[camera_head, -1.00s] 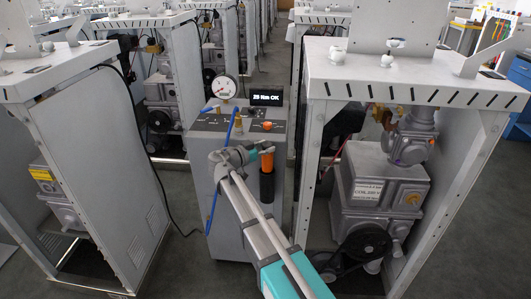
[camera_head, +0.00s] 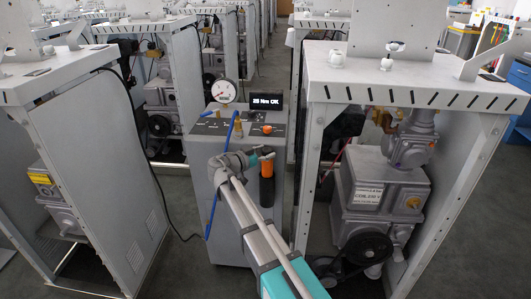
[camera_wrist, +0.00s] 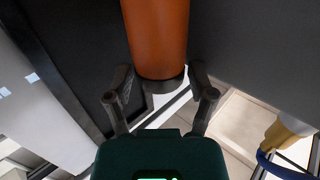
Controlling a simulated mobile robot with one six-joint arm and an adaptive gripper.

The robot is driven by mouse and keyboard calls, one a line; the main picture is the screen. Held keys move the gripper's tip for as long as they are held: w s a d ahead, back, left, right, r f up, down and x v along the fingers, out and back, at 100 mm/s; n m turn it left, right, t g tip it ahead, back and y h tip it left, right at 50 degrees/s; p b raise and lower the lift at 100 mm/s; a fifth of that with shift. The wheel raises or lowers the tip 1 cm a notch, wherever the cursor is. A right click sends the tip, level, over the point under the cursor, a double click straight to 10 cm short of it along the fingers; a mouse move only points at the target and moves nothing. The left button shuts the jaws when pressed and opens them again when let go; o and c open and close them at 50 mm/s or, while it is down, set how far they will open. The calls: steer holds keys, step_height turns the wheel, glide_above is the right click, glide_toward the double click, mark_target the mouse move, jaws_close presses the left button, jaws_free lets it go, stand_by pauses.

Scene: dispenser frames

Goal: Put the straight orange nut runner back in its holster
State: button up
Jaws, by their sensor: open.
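The orange nut runner (camera_head: 267,168) stands upright at the front right of the grey cart. A black cylindrical part (camera_head: 267,192) shows directly below the orange; I cannot tell how much is tool and how much is holster. In the wrist view the orange body (camera_wrist: 158,35) comes in from the top and ends in a dark end near my fingers. My gripper (camera_wrist: 160,98) is open, with one finger on each side of that dark end and gaps visible. In the head view my gripper (camera_head: 262,155) is at the top of the orange body.
The grey cart (camera_head: 228,240) carries a round gauge (camera_head: 224,91), a display (camera_head: 266,100) and an orange knob (camera_head: 267,128). A blue hose (camera_head: 213,215) hangs on its left. Frames with pumps (camera_head: 380,185) stand close on both sides.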

steer(key=shift+r, duration=0.2)
steer(key=p+v, duration=0.1)
steer(key=v, duration=1.1)
steer(key=shift+s+f, duration=0.1)
steer(key=shift+s, duration=0.05)
stand_by(0.5)
